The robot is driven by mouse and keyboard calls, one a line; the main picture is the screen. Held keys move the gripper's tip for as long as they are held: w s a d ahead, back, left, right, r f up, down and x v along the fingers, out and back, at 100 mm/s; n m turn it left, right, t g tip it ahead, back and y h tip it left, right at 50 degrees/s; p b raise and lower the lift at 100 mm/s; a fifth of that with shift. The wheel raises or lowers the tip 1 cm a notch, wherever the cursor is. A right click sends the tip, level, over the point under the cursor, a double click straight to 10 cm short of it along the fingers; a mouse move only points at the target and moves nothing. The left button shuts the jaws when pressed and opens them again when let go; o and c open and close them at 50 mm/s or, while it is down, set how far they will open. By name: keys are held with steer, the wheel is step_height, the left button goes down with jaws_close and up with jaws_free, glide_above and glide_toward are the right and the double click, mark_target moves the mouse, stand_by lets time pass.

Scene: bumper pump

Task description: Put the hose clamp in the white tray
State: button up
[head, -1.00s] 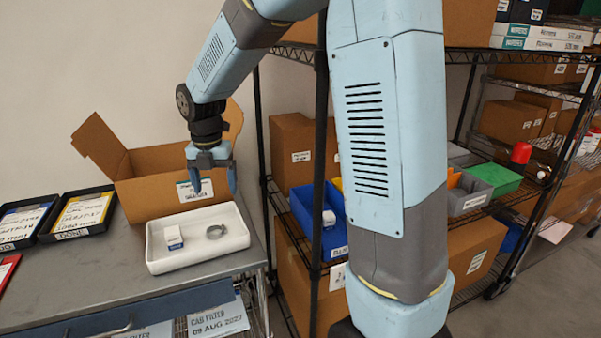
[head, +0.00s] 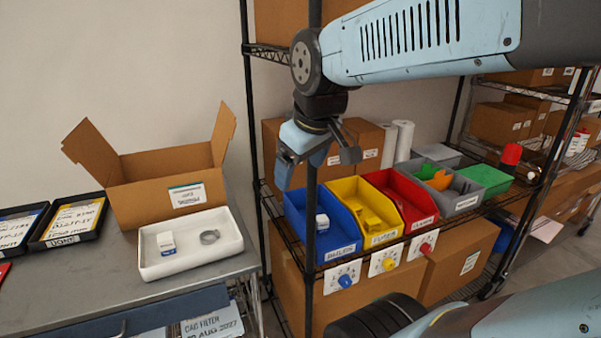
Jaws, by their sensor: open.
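The white tray (head: 190,270) stands on the grey bench at the left, near its right end. The hose clamp (head: 209,237), a small metal ring, lies inside the tray on the right. A small white box (head: 166,243) stands in the tray to the left of the clamp, apart from it. My gripper (head: 312,177) is open and empty. It hangs in front of the shelf rack, over the left side of the blue bin, to the right of the tray and clear of it.
An open cardboard box (head: 165,186) stands behind the tray. Black document trays (head: 68,225) lie at the bench's left. The rack shelf holds a blue bin (head: 325,250), a yellow bin (head: 384,237), a red bin (head: 424,222) and a grey bin (head: 466,203). A black rack post (head: 311,210) stands near my gripper.

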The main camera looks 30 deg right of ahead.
steer(key=s+m, duration=0.3)
steer(key=m, duration=0.1)
steer(key=shift+s+f+t, duration=0.1)
steer(key=shift+s+t, duration=0.1)
steer(key=shift+t, duration=0.1)
